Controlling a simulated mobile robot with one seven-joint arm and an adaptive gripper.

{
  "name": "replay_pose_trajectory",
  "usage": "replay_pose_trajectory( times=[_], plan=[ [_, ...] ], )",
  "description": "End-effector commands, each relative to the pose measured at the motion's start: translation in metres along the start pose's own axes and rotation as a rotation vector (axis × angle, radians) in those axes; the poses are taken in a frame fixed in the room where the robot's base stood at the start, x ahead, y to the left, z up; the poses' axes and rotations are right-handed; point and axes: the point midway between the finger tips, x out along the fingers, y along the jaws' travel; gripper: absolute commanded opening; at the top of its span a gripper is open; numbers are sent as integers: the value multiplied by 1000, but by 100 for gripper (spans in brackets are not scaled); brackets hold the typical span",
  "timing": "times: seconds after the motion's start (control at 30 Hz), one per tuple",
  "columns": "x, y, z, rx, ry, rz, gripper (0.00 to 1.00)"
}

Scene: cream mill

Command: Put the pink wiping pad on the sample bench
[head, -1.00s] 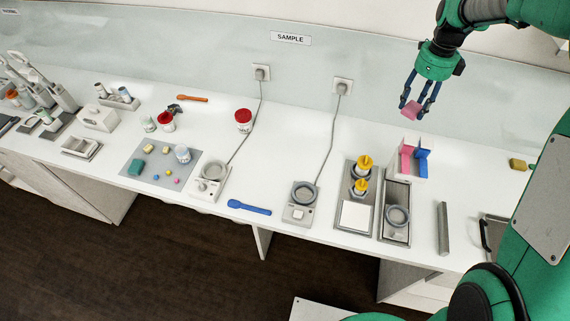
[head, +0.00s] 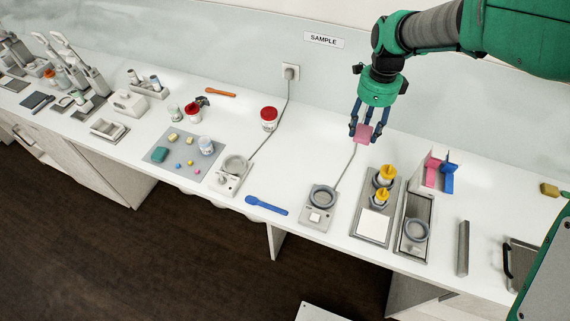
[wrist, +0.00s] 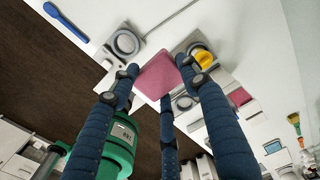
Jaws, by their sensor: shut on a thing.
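The pink wiping pad (head: 364,133) is held in my gripper (head: 361,130), which is shut on it with blue fingers, above the back part of the white bench. In the wrist view the pink pad (wrist: 158,75) sits between the fingertips of my gripper (wrist: 163,80). The white sample bench (head: 262,175) runs under the wall sign reading SAMPLE (head: 323,40). The pad is in the air and apart from the bench top.
Below the gripper stand a grey round-topped device (head: 322,197) and a tray with yellow-topped items (head: 386,177). Pink and blue pieces (head: 441,172) stand to the right.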

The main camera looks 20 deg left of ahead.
Motion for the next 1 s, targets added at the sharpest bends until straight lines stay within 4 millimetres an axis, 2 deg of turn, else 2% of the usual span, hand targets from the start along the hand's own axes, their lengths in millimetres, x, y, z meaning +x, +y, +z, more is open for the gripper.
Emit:
replay_pose_trajectory(
  times=[0.27,0.5,0.6,0.8,1.0],
  plan=[
    [83,1,-1,1,2,4,33],
    [173,2,-1,2,2,4,33],
    [199,2,0,2,1,2,33],
    [228,1,0,2,0,-1,33],
    [235,1,0,2,-1,-2,33]
  ],
)
